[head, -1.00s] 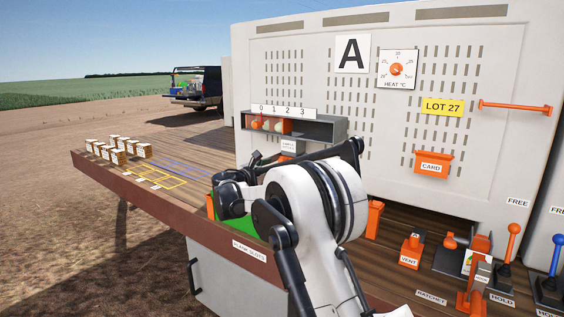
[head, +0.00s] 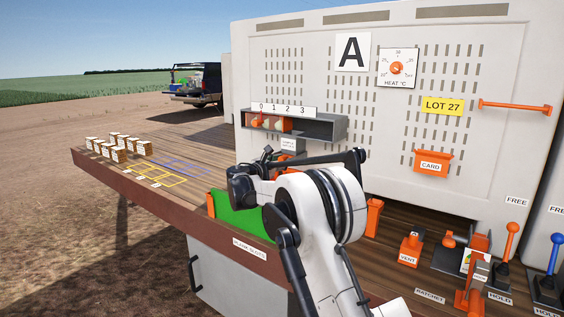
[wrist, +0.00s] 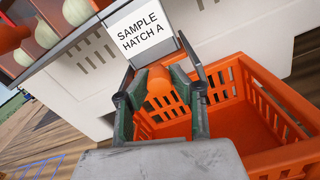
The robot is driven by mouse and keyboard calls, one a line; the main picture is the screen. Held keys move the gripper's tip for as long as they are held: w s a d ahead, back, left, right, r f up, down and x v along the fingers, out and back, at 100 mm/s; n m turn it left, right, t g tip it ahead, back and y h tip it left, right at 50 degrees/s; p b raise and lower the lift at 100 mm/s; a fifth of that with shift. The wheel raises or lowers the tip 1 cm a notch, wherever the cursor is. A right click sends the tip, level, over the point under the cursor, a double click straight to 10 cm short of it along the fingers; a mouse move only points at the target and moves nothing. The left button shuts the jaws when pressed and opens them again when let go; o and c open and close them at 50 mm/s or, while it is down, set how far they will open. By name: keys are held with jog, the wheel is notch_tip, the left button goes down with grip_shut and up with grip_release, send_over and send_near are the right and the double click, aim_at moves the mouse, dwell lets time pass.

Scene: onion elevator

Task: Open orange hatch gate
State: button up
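In the wrist view, a white plate reading SAMPLE HATCH A (wrist: 138,28) is just beyond my fingertips. An orange rounded knob or handle (wrist: 160,88) sits between my gripper's two fingers (wrist: 160,82). The fingers are spread on either side of it, and I see no clear grip on it. In the head view, my gripper (head: 262,158) is at the front of the grey hatch shelf, below the SAMPLE label (head: 289,144). My arm hides most of the hatch front there.
An orange slotted basket (wrist: 262,100) lies right below and beside my gripper. Pale onions (wrist: 77,12) sit in the rack above left. A green panel (head: 235,216) is below my arm. Orange and blue levers stand at right.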

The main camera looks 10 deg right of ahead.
grip_shut()
jog(key=b+v, duration=0.2)
jog(key=v, duration=0.5)
jog(key=shift+s+a, duration=0.1)
jog(key=shift+s, duration=0.05)
jog(key=o, duration=0.8)
grip_release()
